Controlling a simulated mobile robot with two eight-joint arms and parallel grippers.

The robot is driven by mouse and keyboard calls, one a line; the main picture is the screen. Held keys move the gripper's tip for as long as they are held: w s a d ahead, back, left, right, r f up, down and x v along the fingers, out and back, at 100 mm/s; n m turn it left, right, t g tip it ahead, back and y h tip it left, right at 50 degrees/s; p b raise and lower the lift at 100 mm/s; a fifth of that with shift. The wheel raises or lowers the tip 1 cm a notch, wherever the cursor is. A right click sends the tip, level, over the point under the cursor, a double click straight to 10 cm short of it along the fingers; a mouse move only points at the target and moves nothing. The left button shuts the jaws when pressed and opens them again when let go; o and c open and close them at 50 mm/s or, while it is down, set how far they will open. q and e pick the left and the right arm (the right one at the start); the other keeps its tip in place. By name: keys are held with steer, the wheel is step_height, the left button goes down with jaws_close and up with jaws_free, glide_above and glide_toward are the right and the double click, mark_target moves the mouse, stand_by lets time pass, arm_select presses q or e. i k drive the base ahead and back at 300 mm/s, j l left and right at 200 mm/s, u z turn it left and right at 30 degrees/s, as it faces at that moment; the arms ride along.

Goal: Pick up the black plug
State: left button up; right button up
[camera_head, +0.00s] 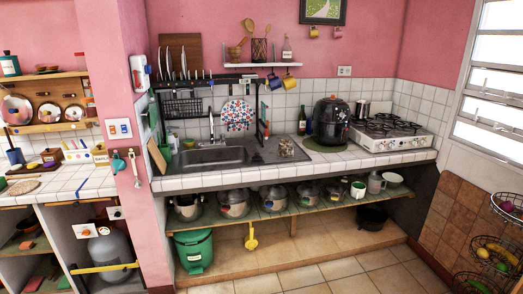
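I cannot make out a black plug for certain in the head view; at this size it may be too small or hidden. A white switch plate (119,129) with blue and orange parts is on the pink pillar. Neither of my grippers is in view.
The tiled counter (300,163) holds a sink (213,156), a black air fryer (330,121) and a white stove (392,134). Pots stand on the open shelf (285,209) below. A green bin (194,250) stands under it. The floor (360,265) in front is clear.

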mark_target(257, 158)
steer(key=i+l+u, duration=0.1)
steer(key=i, duration=1.5)
